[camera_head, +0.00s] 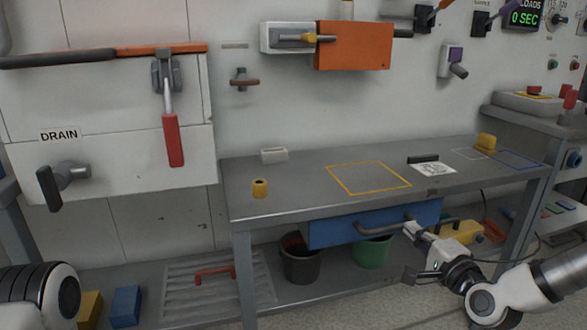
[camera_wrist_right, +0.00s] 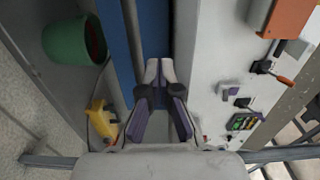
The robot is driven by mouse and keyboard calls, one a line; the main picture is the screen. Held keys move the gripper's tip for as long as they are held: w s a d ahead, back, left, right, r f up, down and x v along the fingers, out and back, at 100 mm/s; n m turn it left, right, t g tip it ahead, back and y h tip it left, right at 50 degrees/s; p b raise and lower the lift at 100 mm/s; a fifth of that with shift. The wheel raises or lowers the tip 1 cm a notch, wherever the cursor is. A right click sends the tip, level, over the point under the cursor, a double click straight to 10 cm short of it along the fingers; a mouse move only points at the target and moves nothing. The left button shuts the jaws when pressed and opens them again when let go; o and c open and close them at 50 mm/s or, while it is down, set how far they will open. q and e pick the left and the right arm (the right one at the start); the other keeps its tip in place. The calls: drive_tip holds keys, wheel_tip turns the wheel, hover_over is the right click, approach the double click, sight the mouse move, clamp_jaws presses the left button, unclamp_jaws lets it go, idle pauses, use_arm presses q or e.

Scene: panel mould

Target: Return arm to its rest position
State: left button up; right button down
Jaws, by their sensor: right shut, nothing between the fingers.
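My right gripper (camera_head: 413,231) is in front of the table, at the lower right of the head view, by the right part of the blue drawer (camera_head: 335,232). In the right wrist view its fingers (camera_wrist_right: 157,72) come together at the tips and nothing shows between them. The drawer has a dark bar handle (camera_head: 380,228); whether the gripper touches it I cannot tell. Only a rounded link of my left arm shows at the bottom left corner; the left gripper is out of frame.
The grey table (camera_head: 300,180) holds a yellow block (camera_head: 260,188), a white block (camera_head: 274,155) and a paper card (camera_head: 432,168). A dark bucket (camera_head: 300,265) and a green bucket (camera_head: 371,252) stand below. A yellow tool (camera_head: 470,231) lies behind my right arm.

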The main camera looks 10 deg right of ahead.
drive_tip(key=s+a+f+n+g, duration=0.2)
drive_tip(key=s+a+f+g, duration=0.25)
drive_tip(key=f, duration=0.65)
drive_tip(key=s+a+f+n+g, duration=0.3)
drive_tip(key=s+f, duration=0.2)
drive_tip(key=f, duration=0.5)
drive_tip(key=s+a+f+n+g, duration=0.2)
drive_tip(key=s+a+f+g, duration=0.25)
drive_tip(key=f, duration=0.65)
drive_tip(key=s+f+n+g+h, duration=0.1)
drive_tip(key=s+f+n+g, duration=0.3)
drive_tip(key=s, duration=0.5)
drive_tip(key=s+f+n+g+h, duration=0.1)
drive_tip(key=s+f+n+g, duration=0.15)
drive_tip(key=s+n, duration=0.4)
wheel_tip(320, 180, up, 35)
drive_tip(key=s+p, duration=0.2)
drive_tip(key=p, duration=3.3)
drive_tip(key=shift+d+m, duration=0.35)
drive_tip(key=shift+d, duration=0.05)
drive_tip(key=shift+w+f+t, duration=0.1)
drive_tip(key=shift+t, duration=0.15)
